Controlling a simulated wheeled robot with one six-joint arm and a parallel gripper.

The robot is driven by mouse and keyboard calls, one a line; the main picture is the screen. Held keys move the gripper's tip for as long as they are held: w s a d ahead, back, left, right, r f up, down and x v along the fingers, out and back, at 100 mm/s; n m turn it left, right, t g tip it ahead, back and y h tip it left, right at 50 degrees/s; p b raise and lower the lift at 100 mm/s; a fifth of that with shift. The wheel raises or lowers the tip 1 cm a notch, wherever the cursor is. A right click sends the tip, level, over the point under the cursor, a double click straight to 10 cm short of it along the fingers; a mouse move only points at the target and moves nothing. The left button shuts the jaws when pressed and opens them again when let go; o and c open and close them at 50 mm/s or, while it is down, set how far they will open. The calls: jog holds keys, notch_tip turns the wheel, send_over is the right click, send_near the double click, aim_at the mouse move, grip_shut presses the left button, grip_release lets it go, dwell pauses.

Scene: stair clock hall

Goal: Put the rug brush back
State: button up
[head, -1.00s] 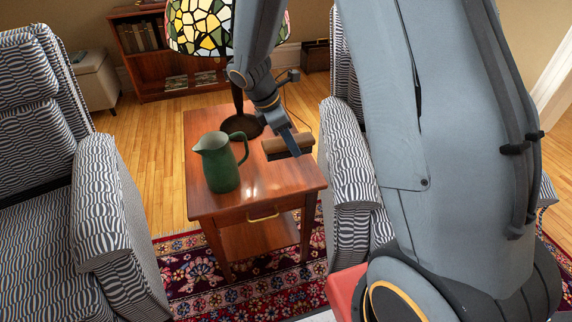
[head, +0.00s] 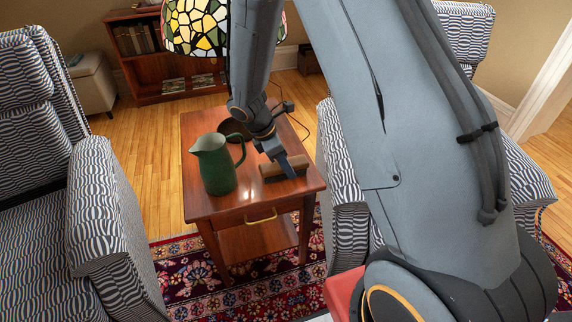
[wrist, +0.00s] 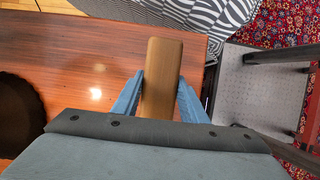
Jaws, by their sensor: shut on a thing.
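The rug brush (head: 298,168) has a brown wooden back and sits at the right part of the small side table (head: 200,205), at or just above its top; I cannot tell whether it touches. My gripper (head: 287,168) is shut on the brush from above. In the wrist view the brush (wrist: 162,80) lies between the two blue fingers of my gripper (wrist: 160,98), its long side pointing away from me. Its underside is hidden.
A green pitcher (head: 212,165) stands left of the brush on the table. A stained-glass lamp (head: 195,25) stands behind. Striped armchairs flank the table, one at left (head: 100,215) and one at right (head: 345,165). A patterned rug (head: 270,290) lies below.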

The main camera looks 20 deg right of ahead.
jog(key=o, duration=1)
jog(key=p+v, duration=0.1)
jog(key=v, duration=1)
jog(key=shift+r, duration=0.1)
jog(key=s+d+r+m+y, duration=0.1)
jog(key=s+r+m, duration=0.2)
jog(key=s+m, duration=0.3)
jog(key=s+d+r+m+y, duration=0.2)
jog(key=s+r+m, duration=0.1)
jog(key=s+m, duration=0.3)
jog(key=s+d+r+m+y, duration=0.1)
jog(key=s+d+r+m, duration=0.1)
jog(key=s+r+m, duration=0.2)
jog(key=shift+s+d+m+y, duration=0.15)
jog(key=shift+s+m, duration=0.6)
jog(key=shift+s, duration=0.8)
jog(key=shift+s+m+y, duration=0.25)
jog(key=shift+s+m, duration=0.5)
jog(key=shift+s, duration=0.75)
jog(key=shift+r, duration=0.1)
